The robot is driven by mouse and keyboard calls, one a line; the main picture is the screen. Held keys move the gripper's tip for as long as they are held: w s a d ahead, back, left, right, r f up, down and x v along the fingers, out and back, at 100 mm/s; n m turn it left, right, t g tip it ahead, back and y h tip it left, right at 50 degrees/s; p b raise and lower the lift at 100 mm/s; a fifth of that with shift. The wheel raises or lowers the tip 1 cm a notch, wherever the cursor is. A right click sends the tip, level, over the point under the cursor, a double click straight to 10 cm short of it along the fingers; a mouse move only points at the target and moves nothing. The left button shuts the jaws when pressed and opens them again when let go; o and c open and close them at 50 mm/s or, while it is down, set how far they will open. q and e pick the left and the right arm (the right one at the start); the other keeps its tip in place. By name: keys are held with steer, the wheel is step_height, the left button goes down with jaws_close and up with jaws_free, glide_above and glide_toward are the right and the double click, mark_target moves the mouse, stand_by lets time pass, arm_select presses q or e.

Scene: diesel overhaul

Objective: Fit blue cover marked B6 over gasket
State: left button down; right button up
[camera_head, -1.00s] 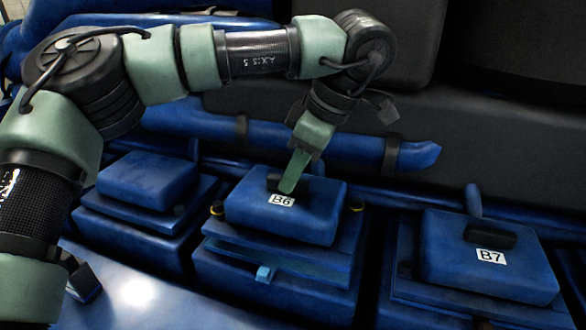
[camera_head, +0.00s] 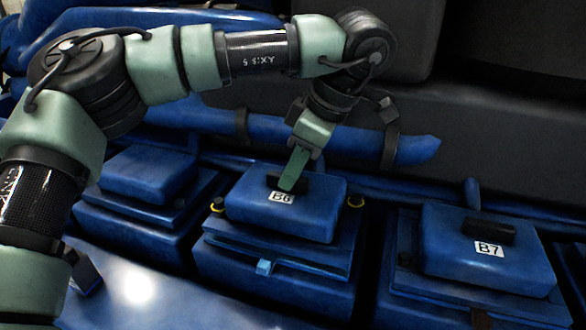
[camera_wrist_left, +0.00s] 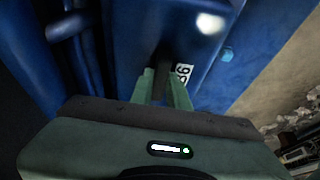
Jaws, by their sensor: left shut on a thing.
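The blue cover marked B6 (camera_head: 318,213) sits at the middle of the head view, over a blue housing (camera_head: 285,287). My left gripper (camera_head: 291,180) comes down on the cover from above and is shut on its black handle, beside the B6 label. In the left wrist view the gripper (camera_wrist_left: 164,88) has its fingers on both sides of the dark handle, with the cover (camera_wrist_left: 205,20) beyond. The gasket cannot be made out under the cover. Whether the cover touches the housing is unclear. My right gripper is not in view.
A cover marked B7 (camera_head: 450,250) with a black handle stands to the right. An unlabelled blue cover (camera_head: 148,176) stands to the left. A blue pipe (camera_head: 340,145) runs behind. A light blue clip (camera_head: 264,267) is on the housing's front.

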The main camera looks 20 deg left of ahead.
arm_select(q)
steer(key=shift+f+b, duration=0.3)
steer(key=shift+f, duration=0.1)
stand_by(0.4)
steer(key=shift+f, duration=0.5)
stand_by(0.5)
steer(key=c, duration=1.3)
jaws_free()
steer(key=shift+b, duration=0.3)
steer(key=shift+d+r, duration=0.25)
steer(key=shift+r, duration=0.2)
steer(key=v, duration=0.7)
steer(key=shift+b, duration=0.35)
